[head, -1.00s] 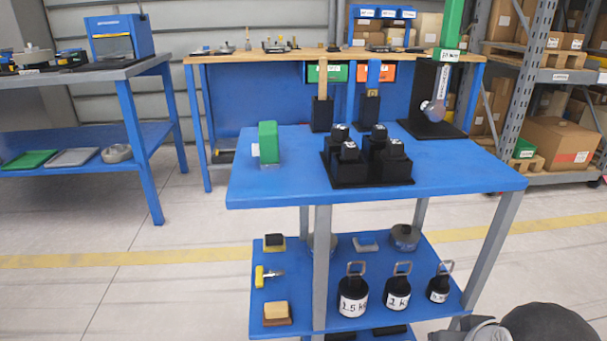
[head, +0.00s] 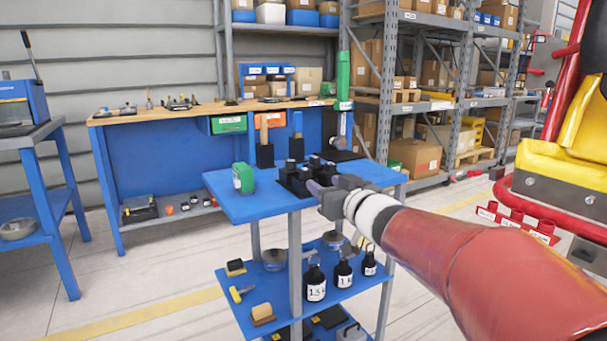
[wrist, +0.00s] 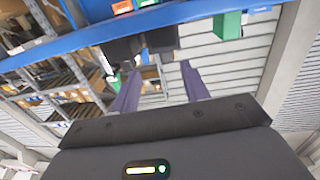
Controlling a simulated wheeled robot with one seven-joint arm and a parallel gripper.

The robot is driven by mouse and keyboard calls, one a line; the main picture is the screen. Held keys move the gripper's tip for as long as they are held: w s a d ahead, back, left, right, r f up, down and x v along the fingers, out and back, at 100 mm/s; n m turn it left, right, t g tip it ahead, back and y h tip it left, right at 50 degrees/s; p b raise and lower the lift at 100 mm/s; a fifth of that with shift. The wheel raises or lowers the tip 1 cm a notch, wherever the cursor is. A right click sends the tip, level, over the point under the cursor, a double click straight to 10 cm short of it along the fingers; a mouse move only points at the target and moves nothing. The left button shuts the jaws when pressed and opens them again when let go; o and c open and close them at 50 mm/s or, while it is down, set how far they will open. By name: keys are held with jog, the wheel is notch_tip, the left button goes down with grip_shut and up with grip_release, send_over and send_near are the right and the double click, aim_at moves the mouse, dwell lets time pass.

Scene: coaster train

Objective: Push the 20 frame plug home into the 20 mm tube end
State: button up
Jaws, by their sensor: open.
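My gripper (head: 316,190) is at the front right of the blue cart's top, its purple fingers apart. In the wrist view my gripper (wrist: 160,72) is open, with nothing seen held between the fingers. A black block holder (head: 290,180) with several dark, light-topped pieces stands on the cart top, just beyond the fingers. In the wrist view dark blocks (wrist: 160,38) show past the fingertips. I cannot tell which piece, if any, is the 20 plug. A red bar with several short red stubs and white labels (head: 515,222) is at the right; its labels are unreadable, so the 20 mm end cannot be picked out.
The blue cart (head: 232,207) carries a green block (head: 243,178), two upright handles in black holders and a tall green-topped stand (head: 343,75). Weights (head: 316,283) sit on its lower shelf. A red and yellow frame (head: 560,165) stands at the right. Floor shows between it and the cart.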

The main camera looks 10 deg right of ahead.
aim_at(308, 174)
jog(key=shift+w+a+r+n+y, duration=0.15)
jog(key=shift+w+a+n+y, duration=0.25)
jog(key=shift+w+a+y, duration=0.25)
jog(key=x, duration=0.7)
jog(key=shift+w+d, duration=0.1)
jog(key=shift+d, duration=0.05)
jog(key=shift+c, duration=0.4)
grip_shut()
